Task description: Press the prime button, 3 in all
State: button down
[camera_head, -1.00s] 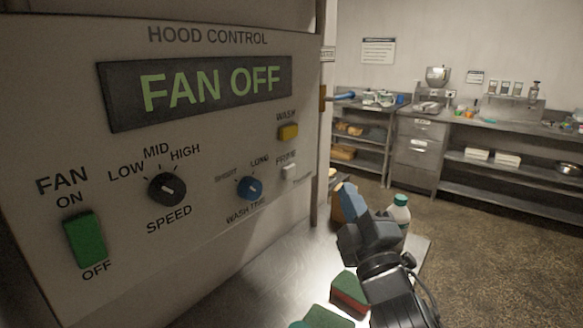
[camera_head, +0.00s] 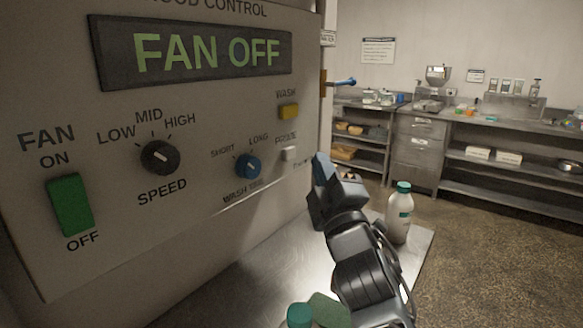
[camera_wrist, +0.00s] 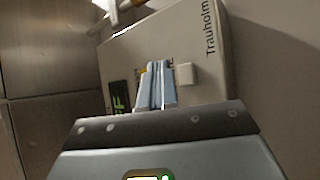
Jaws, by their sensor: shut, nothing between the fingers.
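The hood control panel (camera_head: 205,215) fills the left of the head view, and its display reads FAN OFF. The small white prime button (camera_head: 289,153) is at the panel's right side, below the yellow wash button (camera_head: 288,111). My gripper (camera_head: 321,170) is shut and empty, just right of and slightly below the prime button in the head view. In the wrist view the shut fingers (camera_wrist: 155,88) point at the panel, and a pale square button (camera_wrist: 185,74) shows just right of their tips. I cannot tell whether they touch the panel.
The panel also carries a green fan switch (camera_head: 70,204), a black speed knob (camera_head: 160,157) and a blue wash-time knob (camera_head: 247,165). A white bottle with a green cap (camera_head: 399,214) stands on the metal counter (camera_head: 262,268) beside my arm. Steel shelving is farther back.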

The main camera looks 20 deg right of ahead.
aim_at(296, 148)
jog(key=shift+w+a+b, duration=0.85)
jog(key=shift+w+a, duration=0.1)
jog(key=shift+w, duration=0.3)
jog(key=shift+w+a, duration=0.1)
dwell(1.1)
jog(key=shift+w+a+b, duration=0.15)
jog(key=shift+w+b, duration=0.1)
jog(key=shift+b, duration=0.1)
jog(key=shift+w+a+b, duration=0.25)
jog(key=shift+w+b, duration=0.1)
dwell(0.7)
jog(key=shift+s+d+r, duration=0.1)
jog(key=shift+s, duration=0.05)
jog(key=shift+s+d+p, duration=0.4)
jog(key=shift+s+p, duration=0.2)
jog(key=shift+p, duration=0.05)
